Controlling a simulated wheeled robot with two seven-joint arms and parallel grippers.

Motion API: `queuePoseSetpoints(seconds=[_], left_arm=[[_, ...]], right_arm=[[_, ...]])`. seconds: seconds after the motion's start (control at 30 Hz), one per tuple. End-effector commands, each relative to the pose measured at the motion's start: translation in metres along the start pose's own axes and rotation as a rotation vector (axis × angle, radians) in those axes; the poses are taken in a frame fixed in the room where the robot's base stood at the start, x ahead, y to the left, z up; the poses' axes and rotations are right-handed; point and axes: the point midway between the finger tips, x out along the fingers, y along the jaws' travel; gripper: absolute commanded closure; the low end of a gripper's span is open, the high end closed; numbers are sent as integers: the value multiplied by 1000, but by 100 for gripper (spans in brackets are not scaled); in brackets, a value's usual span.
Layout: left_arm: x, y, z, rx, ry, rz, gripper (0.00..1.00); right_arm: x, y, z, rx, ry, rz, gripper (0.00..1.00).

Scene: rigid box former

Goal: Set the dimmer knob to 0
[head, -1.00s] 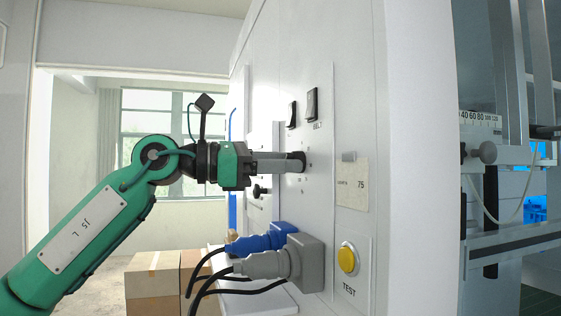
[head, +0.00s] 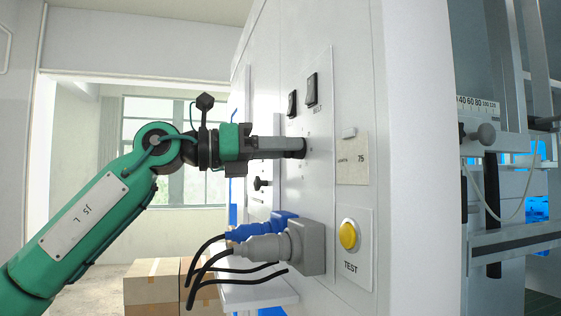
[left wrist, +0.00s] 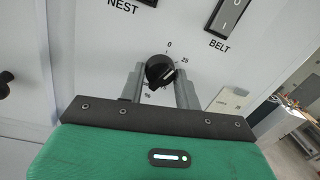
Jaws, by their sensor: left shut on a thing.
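The dimmer knob (head: 299,148) is a black round knob on the white front panel, below two black rocker switches. My left gripper (head: 292,148) reaches it level from the left, its grey fingers shut on the knob. In the left wrist view the knob (left wrist: 159,70) sits between the two fingertips (left wrist: 160,78). Scale marks show around it, with 0 above and 25 at the upper right. My right gripper is not in view.
Below are a blue plug (head: 262,228), a grey plug (head: 265,248) with black cables, and a yellow TEST button (head: 348,236). The BELT switch (left wrist: 228,16) is close above the knob. Cardboard boxes (head: 152,285) stand behind the arm.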

Motion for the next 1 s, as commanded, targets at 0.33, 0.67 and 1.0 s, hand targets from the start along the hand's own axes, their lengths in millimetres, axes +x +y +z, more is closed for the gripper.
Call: queuePoseSetpoints(seconds=[0.33, 0.67, 1.0], left_arm=[[0, 0, -1, -260, -23, 5, 90], [0, 0, 0, -387, -32, 7, 90], [0, -1, 2, -412, -34, 7, 90]], right_arm=[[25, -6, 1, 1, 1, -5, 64], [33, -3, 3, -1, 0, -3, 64], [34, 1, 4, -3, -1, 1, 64]])
